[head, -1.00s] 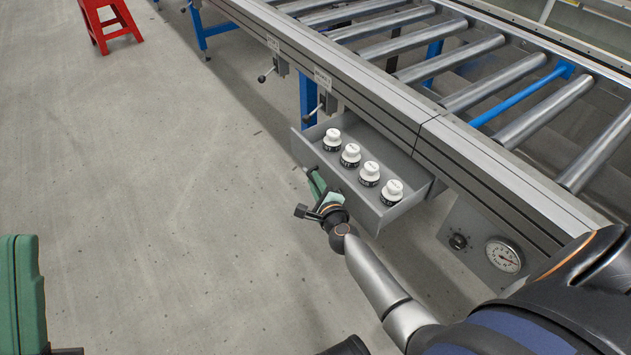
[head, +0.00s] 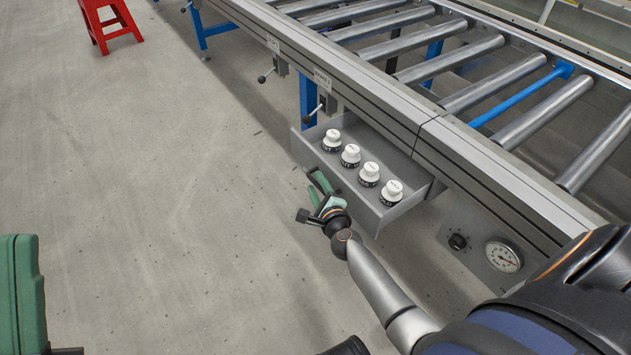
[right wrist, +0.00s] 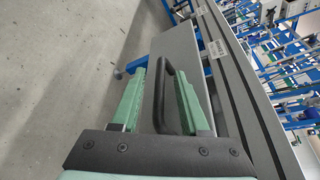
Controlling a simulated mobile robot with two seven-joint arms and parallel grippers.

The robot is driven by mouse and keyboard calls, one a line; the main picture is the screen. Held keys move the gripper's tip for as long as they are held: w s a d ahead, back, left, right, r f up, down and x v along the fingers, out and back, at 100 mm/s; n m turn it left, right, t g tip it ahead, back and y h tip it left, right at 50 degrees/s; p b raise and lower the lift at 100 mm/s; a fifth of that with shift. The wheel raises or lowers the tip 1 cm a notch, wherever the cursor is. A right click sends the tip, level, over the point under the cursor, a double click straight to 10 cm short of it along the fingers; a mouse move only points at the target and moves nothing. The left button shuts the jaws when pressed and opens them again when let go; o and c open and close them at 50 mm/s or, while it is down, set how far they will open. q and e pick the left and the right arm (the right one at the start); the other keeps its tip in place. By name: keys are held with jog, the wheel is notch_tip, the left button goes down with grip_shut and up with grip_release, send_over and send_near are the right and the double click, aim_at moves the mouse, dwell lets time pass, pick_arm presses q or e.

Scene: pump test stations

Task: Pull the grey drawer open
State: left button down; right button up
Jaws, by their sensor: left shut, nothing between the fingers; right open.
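The grey drawer (head: 400,213) stands pulled out from under the roller conveyor, with its inside showing in the head view. Its front panel also shows in the right wrist view (right wrist: 178,50). Its dark bar handle (head: 320,181) is on the front panel and shows in the right wrist view (right wrist: 168,95). My right gripper (head: 322,194) is open at the handle. In the right wrist view (right wrist: 160,92) the handle appears between its two green fingers, with gaps on both sides. My left gripper (head: 24,288) is shut and empty at the lower left, far from the drawer.
Several white-topped, black-based pieces (head: 370,172) stand in a row in the drawer. The roller conveyor (head: 420,125) runs above it, with small levers (head: 314,113) on its side. A pressure gauge (head: 503,257) sits right of the drawer. A red stool (head: 110,25) stands far off. Floor on the left is clear.

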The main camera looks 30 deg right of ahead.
jog(key=p+v, duration=0.1)
jog(key=v, duration=0.5)
dwell(0.4)
